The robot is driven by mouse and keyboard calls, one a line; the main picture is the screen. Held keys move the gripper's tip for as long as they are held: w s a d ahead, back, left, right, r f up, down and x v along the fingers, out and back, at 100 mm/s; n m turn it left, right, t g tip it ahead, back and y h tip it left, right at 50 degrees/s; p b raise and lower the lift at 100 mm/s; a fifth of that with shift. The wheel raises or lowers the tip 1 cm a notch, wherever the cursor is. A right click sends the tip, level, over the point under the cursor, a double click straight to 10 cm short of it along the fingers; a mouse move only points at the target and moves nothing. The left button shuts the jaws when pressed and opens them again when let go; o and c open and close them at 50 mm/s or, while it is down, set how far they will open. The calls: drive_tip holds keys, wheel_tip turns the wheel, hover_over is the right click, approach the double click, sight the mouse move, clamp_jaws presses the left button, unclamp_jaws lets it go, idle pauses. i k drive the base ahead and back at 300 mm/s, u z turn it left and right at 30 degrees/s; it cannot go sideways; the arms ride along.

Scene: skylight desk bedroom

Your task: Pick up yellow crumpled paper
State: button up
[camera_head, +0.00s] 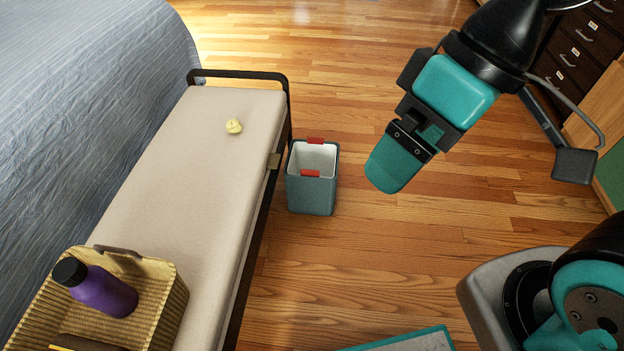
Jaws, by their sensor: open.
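The yellow crumpled paper (234,126) is a small pale ball lying on the beige bench cushion (190,165), near the bench's far end. My gripper (390,178) is at the right of the view, above the wooden floor and well apart from the paper. It is open, with nothing visible between its teal fingers. One finger largely hides the other from this angle.
A grey-blue bin (311,190) with red tabs stands on the floor beside the bench. A metal rail (240,74) rises at the bench's far end. A basket (160,290) holding a purple bottle (105,292) sits at the near end. A bed (80,90) borders the left.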

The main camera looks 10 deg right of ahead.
sight(233, 126)
drive_tip(key=z, duration=0.3)
drive_tip(key=k, duration=0.4)
drive_tip(key=z, duration=0.85)
drive_tip(key=i, duration=0.25)
drive_tip(key=u, duration=0.85)
drive_tip(key=i, duration=1.25)
drive_tip(key=u, duration=1.6)
drive_tip(key=i, duration=0.55)
drive_tip(key=u, duration=0.45)
